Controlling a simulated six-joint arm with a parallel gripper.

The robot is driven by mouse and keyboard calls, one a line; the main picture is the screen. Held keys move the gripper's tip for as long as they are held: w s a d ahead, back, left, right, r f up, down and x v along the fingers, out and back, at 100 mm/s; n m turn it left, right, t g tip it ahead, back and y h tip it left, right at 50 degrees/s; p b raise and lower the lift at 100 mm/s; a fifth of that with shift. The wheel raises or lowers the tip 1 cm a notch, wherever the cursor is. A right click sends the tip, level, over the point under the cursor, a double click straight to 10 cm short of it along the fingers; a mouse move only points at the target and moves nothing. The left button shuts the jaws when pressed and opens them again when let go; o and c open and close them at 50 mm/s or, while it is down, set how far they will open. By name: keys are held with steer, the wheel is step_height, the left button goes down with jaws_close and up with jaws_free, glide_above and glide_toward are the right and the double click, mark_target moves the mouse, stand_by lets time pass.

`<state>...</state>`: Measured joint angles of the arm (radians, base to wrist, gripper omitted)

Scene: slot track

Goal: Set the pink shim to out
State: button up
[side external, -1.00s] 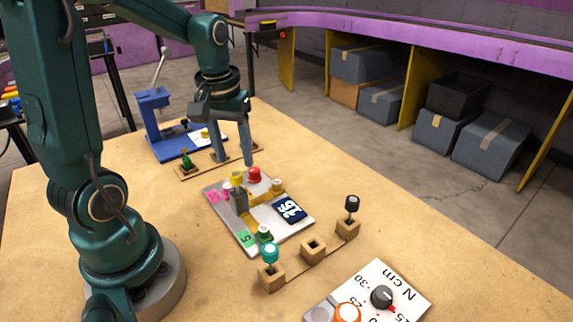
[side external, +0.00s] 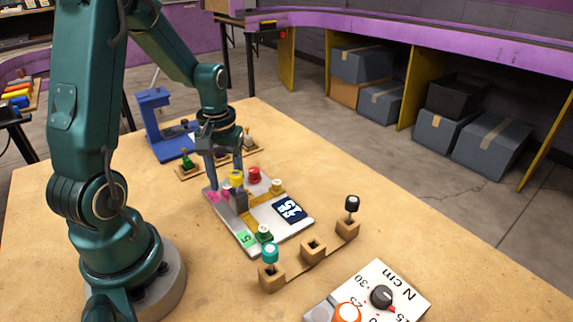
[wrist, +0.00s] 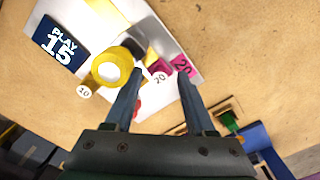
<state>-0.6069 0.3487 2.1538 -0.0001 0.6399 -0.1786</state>
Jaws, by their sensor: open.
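The pink shim (side external: 226,194) sits at the far left of the grey plate (side external: 273,240), beside a pink label (side external: 212,197). In the wrist view the shim (wrist: 157,73) shows a pale top marked 20, and the pink label (wrist: 183,66) lies just right of it. My gripper (side external: 224,177) is open and empty above that end of the plate. In the wrist view its fingertips (wrist: 161,77) are either side of the shim; I cannot tell whether they touch it.
A wooden rack (side external: 313,250) stands in front. A blue press (side external: 156,115) stands behind.

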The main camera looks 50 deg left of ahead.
jaws_close()
stand_by(1.3)
